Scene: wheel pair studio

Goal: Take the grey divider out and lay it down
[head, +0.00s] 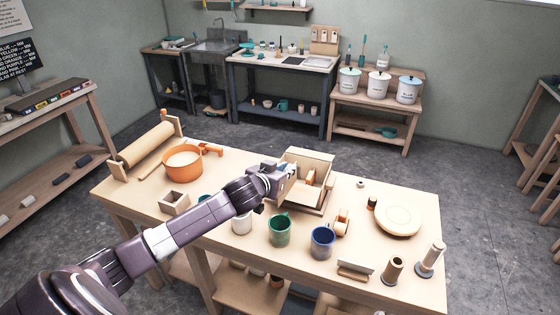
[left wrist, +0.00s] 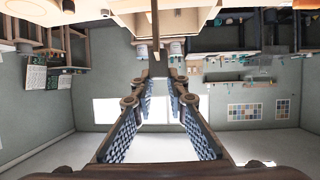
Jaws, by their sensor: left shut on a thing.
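A pale wooden box (head: 322,211) with inner compartments stands at the back middle of the table, with an orange-and-wood piece (head: 310,177) inside. My left gripper (head: 288,172) is at the box's left side, at about rim height. In the left wrist view, my left gripper's fingertips (left wrist: 160,73) come together at a thin strip, seen edge-on, which I take for the grey divider (left wrist: 155,28). The box shows behind it at the top of that view. In the head view the gripper hides the divider. My right gripper is not in view.
On the worktable (head: 120,192), a green mug (head: 280,230), a blue mug (head: 322,242) and a white cup (head: 241,222) stand in front of the box. An orange pot (head: 190,162) is to the left. A round board (head: 398,219) lies right. Bare table lies between several items.

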